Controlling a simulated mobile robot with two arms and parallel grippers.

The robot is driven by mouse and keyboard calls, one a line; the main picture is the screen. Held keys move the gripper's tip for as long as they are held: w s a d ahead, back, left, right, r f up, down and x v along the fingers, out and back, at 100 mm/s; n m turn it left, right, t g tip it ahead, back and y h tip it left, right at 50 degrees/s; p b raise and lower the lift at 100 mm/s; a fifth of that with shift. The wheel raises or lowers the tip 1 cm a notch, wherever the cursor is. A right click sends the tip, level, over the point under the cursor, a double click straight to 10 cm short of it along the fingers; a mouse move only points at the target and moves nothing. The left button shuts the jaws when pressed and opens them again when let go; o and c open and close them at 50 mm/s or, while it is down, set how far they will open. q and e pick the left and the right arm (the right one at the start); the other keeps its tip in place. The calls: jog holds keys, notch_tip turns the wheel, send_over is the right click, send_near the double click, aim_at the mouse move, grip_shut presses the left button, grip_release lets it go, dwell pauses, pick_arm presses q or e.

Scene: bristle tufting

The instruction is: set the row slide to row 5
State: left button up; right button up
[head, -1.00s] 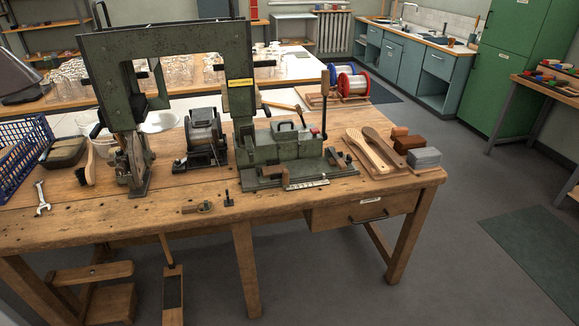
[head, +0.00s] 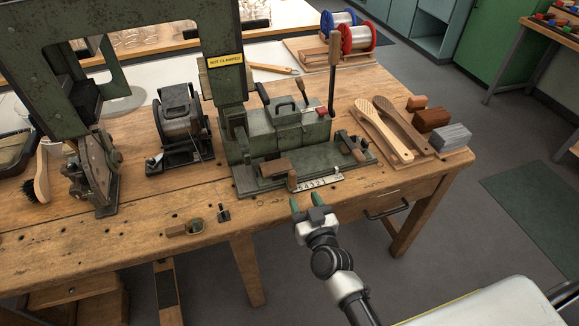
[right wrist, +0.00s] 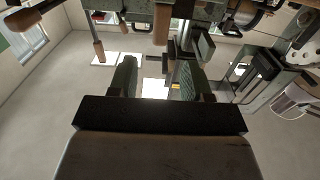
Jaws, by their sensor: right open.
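The green tufting machine (head: 285,132) stands on the bench. At its front edge is a white numbered strip (head: 320,181) with a small wooden knob (head: 292,180) at its left end, apparently the row slide; the row numbers are too small to read. My right gripper (head: 307,201) is just in front of the bench edge, below and near the strip, its green fingers apart and empty. In the right wrist view the fingers (right wrist: 154,78) are also apart, with wooden handles and green machine parts beyond them. My left gripper is not in view.
Brush bodies (head: 390,128) and blocks lie on a board at the right. A tall wooden-handled lever (head: 333,60) rises behind the strip. A small wood-and-metal piece (head: 185,229) and a black peg (head: 223,213) sit on the front bench top. A drawer handle (head: 387,210) juts out below.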

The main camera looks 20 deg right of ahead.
aim_at(294, 179)
jog(key=w, duration=0.5)
jog(key=shift+a, duration=0.15)
jog(key=w, duration=0.3)
jog(key=shift+w, duration=0.75)
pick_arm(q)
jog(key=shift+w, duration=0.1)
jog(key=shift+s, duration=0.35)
pick_arm(e)
grip_shut()
